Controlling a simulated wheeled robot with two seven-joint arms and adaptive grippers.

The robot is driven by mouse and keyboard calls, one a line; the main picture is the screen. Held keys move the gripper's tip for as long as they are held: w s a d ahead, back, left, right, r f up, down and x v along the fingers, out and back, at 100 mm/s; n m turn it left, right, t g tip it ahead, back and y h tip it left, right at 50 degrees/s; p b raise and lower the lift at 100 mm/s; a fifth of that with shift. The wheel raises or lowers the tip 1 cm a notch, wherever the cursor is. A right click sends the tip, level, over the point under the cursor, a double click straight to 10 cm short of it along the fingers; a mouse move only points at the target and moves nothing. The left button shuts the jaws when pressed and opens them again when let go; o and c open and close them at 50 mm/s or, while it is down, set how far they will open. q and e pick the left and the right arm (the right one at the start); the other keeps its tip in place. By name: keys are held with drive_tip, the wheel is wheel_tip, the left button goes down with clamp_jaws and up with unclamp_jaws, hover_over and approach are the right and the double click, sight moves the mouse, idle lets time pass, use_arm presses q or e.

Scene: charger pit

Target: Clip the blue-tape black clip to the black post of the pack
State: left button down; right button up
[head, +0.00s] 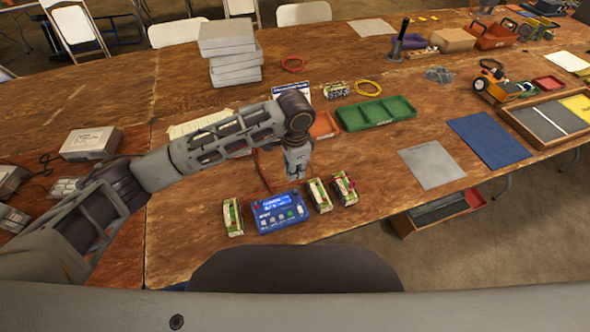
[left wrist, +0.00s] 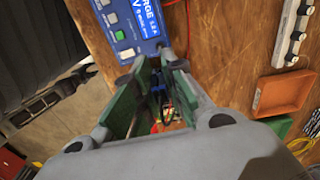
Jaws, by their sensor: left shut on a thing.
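My left gripper (head: 297,172) points down above the table, just behind the blue charger (head: 278,211) and near the packs. In the left wrist view its green-padded fingers (left wrist: 155,95) are shut on a small black clip with blue tape (left wrist: 159,88), largely hidden between them. Packs with green and pale sides stand beside the charger: one at its left (head: 233,217), two at its right (head: 320,196) and (head: 345,189). The rightmost shows red on top. I cannot make out a black post. The charger (left wrist: 130,25) also shows in the left wrist view. My right gripper is not seen.
Behind the gripper are an orange tray (head: 323,126) and a green divided tray (head: 376,114). A grey mat (head: 433,166) and a blue mat (head: 488,141) lie to the right. A red cable (head: 264,173) runs behind the charger.

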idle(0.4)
use_arm(q)
drive_tip(key=shift+r+p, duration=0.1)
drive_tip(key=shift+p, duration=0.7)
drive_tip(key=shift+w+d+f+m+b, duration=0.3)
drive_tip(key=shift+w+d+m, duration=0.7)
drive_tip(key=shift+d+m, duration=1.9)
drive_tip(key=shift+w+d+f+m+b, duration=0.3)
drive_tip(key=shift+w+d+m, duration=0.7)
drive_tip(key=shift+d+m, duration=1.85)
drive_tip(key=shift+w+d+f+m+b, duration=0.15)
drive_tip(key=shift+w+d+m+b, duration=0.55)
drive_tip(key=shift+d+m, duration=2.2)
drive_tip(key=shift+w+a+m+p, duration=0.3)
drive_tip(key=shift+a+m, duration=0.05)
drive_tip(key=shift+a, duration=0.05)
drive_tip(key=shift+f, duration=0.1)
